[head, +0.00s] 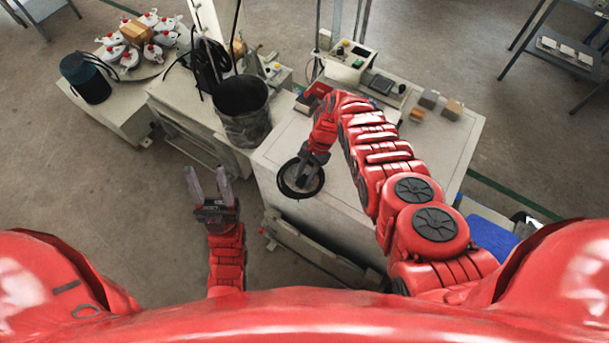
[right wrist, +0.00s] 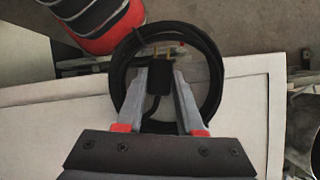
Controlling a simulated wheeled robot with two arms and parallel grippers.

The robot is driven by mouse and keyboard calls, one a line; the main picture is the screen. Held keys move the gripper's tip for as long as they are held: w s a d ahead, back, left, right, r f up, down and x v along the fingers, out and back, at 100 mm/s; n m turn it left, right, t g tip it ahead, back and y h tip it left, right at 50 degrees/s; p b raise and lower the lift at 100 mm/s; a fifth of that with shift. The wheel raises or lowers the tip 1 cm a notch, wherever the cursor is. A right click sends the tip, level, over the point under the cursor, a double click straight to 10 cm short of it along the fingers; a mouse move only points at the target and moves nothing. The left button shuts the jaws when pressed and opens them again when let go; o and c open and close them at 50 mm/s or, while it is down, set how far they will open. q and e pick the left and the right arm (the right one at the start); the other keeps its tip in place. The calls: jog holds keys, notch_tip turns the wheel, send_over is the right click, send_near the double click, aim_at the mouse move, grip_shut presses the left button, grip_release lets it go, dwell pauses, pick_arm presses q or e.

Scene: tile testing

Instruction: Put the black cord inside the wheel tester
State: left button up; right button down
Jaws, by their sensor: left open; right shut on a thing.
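The black cord (head: 282,179) is a round coil at the near left edge of the white cabinet top. My right gripper (head: 306,168) reaches down over it and is shut on it. In the right wrist view the coil (right wrist: 213,80) rings the fingertips, with a black block (right wrist: 155,75) between the fingers (right wrist: 161,72). I cannot tell whether the coil touches the cabinet top. My left gripper (head: 208,180) is open and empty, left of the cabinet. No label marks the wheel tester; a dark open drum (head: 243,125) stands beyond the cord, but I cannot tell if it is that.
The white cabinet (head: 285,150) carries a control box (head: 346,62) and small boxes (head: 452,110) at its far side. Floor is clear at left.

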jog(key=c, duration=0.5)
grip_release()
jog(key=shift+f, duration=0.1)
jog(key=shift+r, duration=0.25)
jog(key=shift+w+d+r, duration=0.15)
jog(key=shift+w+r, duration=0.1)
jog(key=shift+r, duration=0.05)
jog(key=b+v, duration=0.2)
jog(key=v, duration=0.9)
